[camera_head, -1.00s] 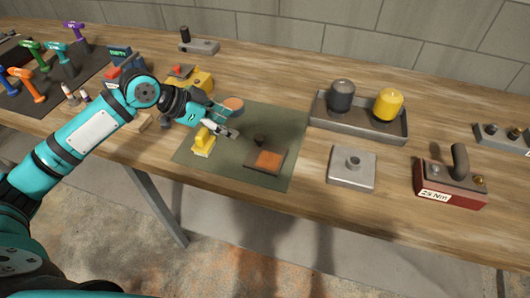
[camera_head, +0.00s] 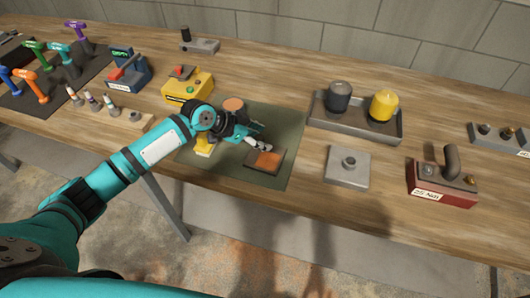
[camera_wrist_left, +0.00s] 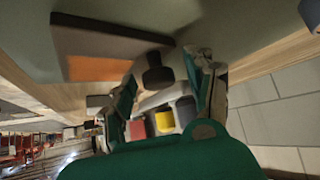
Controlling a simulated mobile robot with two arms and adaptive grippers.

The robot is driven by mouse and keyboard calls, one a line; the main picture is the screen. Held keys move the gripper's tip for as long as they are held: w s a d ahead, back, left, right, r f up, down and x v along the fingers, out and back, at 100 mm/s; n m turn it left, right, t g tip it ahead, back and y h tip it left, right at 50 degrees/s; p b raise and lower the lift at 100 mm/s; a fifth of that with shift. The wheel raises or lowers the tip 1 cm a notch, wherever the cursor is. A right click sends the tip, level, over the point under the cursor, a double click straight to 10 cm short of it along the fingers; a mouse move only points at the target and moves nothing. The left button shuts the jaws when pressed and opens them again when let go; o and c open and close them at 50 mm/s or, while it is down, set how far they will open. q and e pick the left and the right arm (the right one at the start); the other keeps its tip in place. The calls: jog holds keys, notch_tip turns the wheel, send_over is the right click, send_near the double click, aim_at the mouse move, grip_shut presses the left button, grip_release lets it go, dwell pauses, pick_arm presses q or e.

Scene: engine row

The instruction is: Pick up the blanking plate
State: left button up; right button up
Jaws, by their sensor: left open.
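What I take to be the blanking plate is a flat dark brown plate (camera_head: 264,161) with an orange patch, lying on the green mat (camera_head: 285,128). It also shows at the upper left of the left wrist view (camera_wrist_left: 110,45). A dark knob (camera_wrist_left: 157,75) stands by the plate's edge in that view. My left gripper (camera_head: 256,143) is open at the plate's far side, hiding the knob in the head view. In the left wrist view the knob appears between the open fingers (camera_wrist_left: 168,78); I cannot tell whether they touch it. My right gripper is not in view.
A yellow block (camera_head: 205,146) and a round orange-topped piece (camera_head: 233,104) are close to my left arm. A grey plate with a boss (camera_head: 347,168), a tray with two cylinders (camera_head: 360,125) and a red box (camera_head: 440,185) stand to the right. The table's front edge is near.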

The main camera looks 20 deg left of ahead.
pick_arm(q)
jog(key=shift+s, duration=0.1)
grip_shut()
dwell(0.3)
jog(key=shift+r, duration=0.1)
